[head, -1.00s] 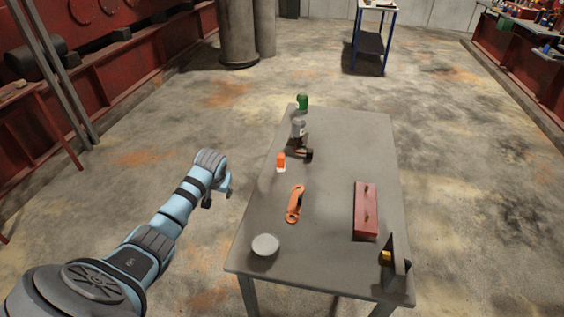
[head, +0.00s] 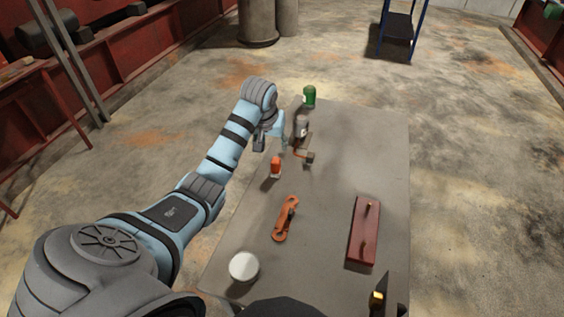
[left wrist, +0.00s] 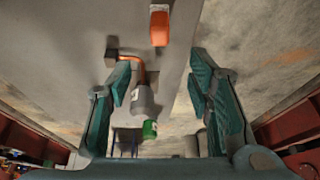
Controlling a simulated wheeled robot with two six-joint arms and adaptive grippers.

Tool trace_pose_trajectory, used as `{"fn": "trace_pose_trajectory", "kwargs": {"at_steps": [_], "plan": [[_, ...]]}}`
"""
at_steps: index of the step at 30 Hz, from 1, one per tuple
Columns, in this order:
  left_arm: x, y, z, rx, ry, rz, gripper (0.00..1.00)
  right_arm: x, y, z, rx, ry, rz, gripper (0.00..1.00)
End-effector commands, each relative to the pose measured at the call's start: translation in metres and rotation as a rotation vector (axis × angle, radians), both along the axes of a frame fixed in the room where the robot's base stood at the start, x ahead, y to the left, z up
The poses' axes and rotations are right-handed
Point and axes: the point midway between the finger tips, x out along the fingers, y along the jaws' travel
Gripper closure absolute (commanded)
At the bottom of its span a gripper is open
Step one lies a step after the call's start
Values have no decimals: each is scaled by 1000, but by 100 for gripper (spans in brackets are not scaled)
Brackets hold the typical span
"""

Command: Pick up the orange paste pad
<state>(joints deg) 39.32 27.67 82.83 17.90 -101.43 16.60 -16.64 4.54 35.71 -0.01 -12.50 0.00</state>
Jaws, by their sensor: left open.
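The orange paste pad (head: 276,165), a small orange block with a white end, stands near the table's left edge in the head view. It also shows at the top of the left wrist view (left wrist: 160,27). My left gripper (head: 270,138) is open and empty, just beyond the pad at the table's left edge. In the left wrist view its spread fingers (left wrist: 160,82) have the pad ahead of their tips, not between them.
Near the gripper stand a grey bottle (head: 302,127) with a bent orange part beside it, and a green can (head: 309,96). The table's middle is clear.

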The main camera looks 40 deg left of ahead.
Motion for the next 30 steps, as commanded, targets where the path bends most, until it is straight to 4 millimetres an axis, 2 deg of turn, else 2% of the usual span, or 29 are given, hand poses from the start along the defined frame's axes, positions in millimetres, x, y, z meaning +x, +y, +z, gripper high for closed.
{"fn": "trace_pose_trajectory", "kwargs": {"at_steps": [1,3,8,11,16,19,25,30], "plan": [[4,1,-16,-3,5,1,53,-3,0,-5,0,4,0,60],[11,4,-34,-2,5,0,53,-8,0,-8,1,13,-1,60],[22,9,-62,0,2,-1,53,-19,0,-14,0,32,-1,60],[24,10,-74,-1,3,-1,53,-18,0,-16,0,29,-1,60],[32,11,-108,-2,3,1,53,-8,0,-26,1,12,-1,60],[36,12,-116,1,1,-1,53,-7,0,-28,1,9,-1,60],[36,13,-115,2,1,-1,55,-8,0,-27,1,11,-1,60],[36,13,-114,1,1,-1,82,-9,0,-27,1,14,-1,60]]}}
